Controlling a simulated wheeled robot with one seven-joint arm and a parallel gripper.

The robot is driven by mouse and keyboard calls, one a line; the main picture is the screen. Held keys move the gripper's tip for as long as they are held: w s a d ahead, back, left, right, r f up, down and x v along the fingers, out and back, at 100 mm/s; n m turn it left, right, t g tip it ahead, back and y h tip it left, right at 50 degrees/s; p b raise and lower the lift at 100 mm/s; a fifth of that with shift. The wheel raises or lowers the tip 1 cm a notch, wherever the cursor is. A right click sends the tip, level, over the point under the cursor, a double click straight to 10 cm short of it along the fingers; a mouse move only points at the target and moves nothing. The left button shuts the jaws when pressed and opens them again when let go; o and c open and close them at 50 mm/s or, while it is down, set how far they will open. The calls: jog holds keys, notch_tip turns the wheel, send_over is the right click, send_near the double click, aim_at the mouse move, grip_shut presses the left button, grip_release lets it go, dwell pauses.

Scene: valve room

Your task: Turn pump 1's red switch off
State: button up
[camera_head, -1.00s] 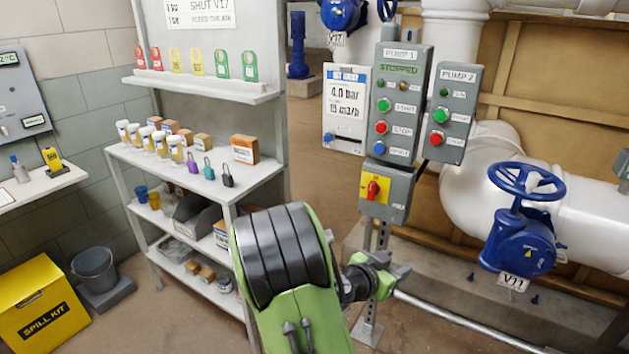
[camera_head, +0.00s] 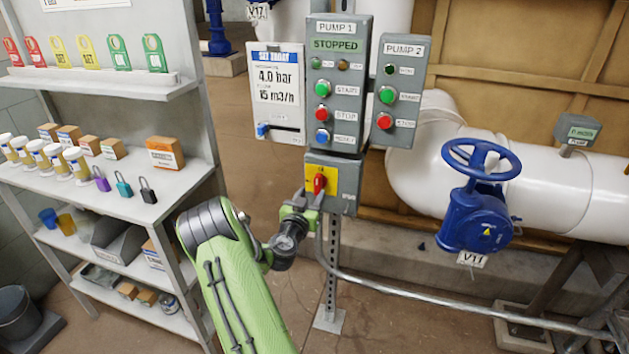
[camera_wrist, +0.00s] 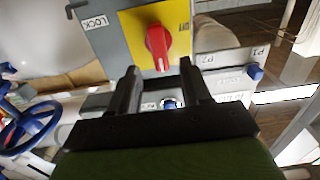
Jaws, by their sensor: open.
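Pump 1's red switch (camera_head: 319,183) is a red rotary handle on a yellow plate (camera_head: 313,190), on a grey box below the PUMP 1 panel (camera_head: 334,90). The panel's display reads STOPPED. In the wrist view the red switch (camera_wrist: 158,46) lies just beyond the fingertips, its handle pointing roughly along the image's vertical. My gripper (camera_head: 312,197) is at the front of the switch box, and it also shows in the wrist view (camera_wrist: 160,72). Its two dark fingers are apart with nothing between them. I cannot tell whether they touch the handle.
The PUMP 2 panel (camera_head: 397,92) is right of PUMP 1. A blue valve wheel (camera_head: 481,160) stands at the right on a white pipe. Shelves (camera_head: 115,203) with padlocks and bottles stand at the left.

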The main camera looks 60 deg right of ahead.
aim_at(317, 186)
jog(key=d, duration=0.4)
jog(key=shift+w+d+p, duration=0.35)
jog(key=shift+d+p, duration=0.05)
jog(key=shift+c, duration=0.5)
grip_shut()
